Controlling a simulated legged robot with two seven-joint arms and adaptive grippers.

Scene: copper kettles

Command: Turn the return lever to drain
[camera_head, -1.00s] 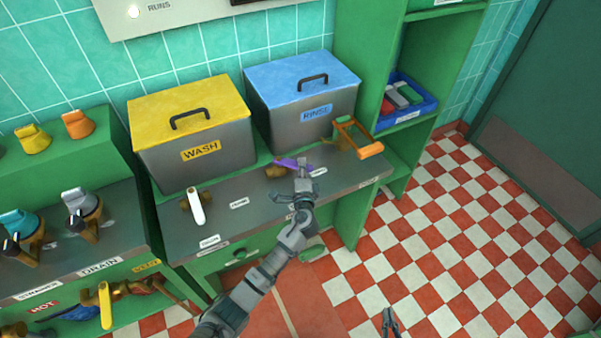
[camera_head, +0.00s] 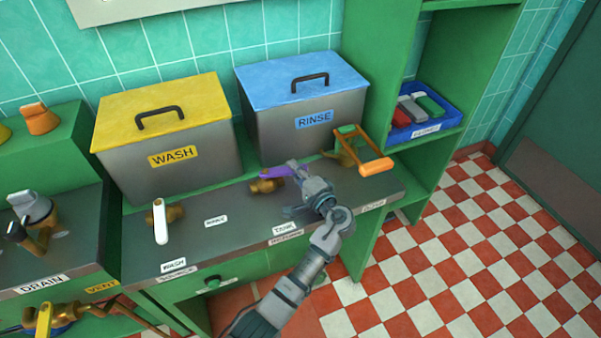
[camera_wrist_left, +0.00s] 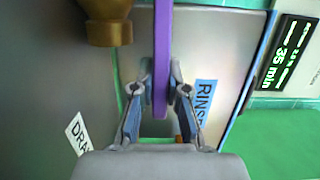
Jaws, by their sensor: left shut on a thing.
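The purple lever (camera_head: 276,172) sits on a brass valve (camera_head: 265,186) on the grey counter, in front of the rinse tank. It points to the right in the head view. In the left wrist view the purple lever (camera_wrist_left: 161,60) runs between my fingers, beside the brass fitting (camera_wrist_left: 108,22). My left gripper (camera_head: 293,169) is shut on the lever's outer part; its fingers (camera_wrist_left: 160,92) show on both sides of it. A label starting "DRA" (camera_wrist_left: 78,133) lies partly hidden at the lower left of that view. My right gripper is out of view.
A white lever (camera_head: 160,222) on another brass valve stands to the left, before the yellow-lidded wash tank (camera_head: 170,150). The blue-lidded rinse tank (camera_head: 300,130) stands close behind. A brass piece with an orange handle (camera_head: 376,167) is to the right. The counter between the valves is clear.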

